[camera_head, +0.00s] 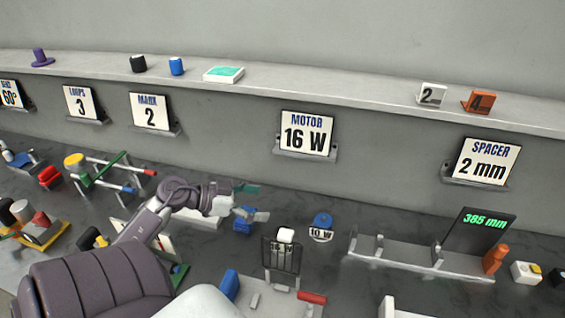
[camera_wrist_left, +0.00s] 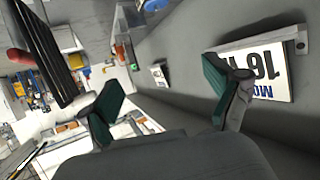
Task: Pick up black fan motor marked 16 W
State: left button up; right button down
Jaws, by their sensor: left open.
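A dark slatted piece with a small "16 W" marking (camera_head: 281,256) stands on the bench right of centre in the head view, with a white block at its top. I cannot clearly make out its motor body. My left gripper (camera_head: 241,199) is to its left and farther back, above the bench and apart from it. In the left wrist view my left gripper (camera_wrist_left: 163,98) has its two teal-padded fingers spread wide, with nothing between them. A blue part marked "10 W" (camera_head: 321,224) stands right of the gripper. My right gripper is not in view.
The wall sign "MOTOR 16 W" (camera_head: 306,135) hangs behind; it shows upside down in the left wrist view (camera_wrist_left: 262,74). A blue part (camera_head: 243,221) sits just below my left gripper. A grey rack with a "385 mm" display (camera_head: 482,230) stands at right.

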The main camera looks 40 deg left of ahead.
pick_arm(q)
notch_tip(320, 180, down, 4)
jog(key=b, duration=0.5)
send_near(276, 234)
jog(key=x, duration=0.5)
jog(key=shift+f, duration=0.1)
jog(key=x, duration=0.7)
jog(key=shift+w+d, duration=0.2)
jog(key=shift+w, duration=0.1)
jog(key=shift+s, duration=0.1)
jog(key=c, duration=1.5)
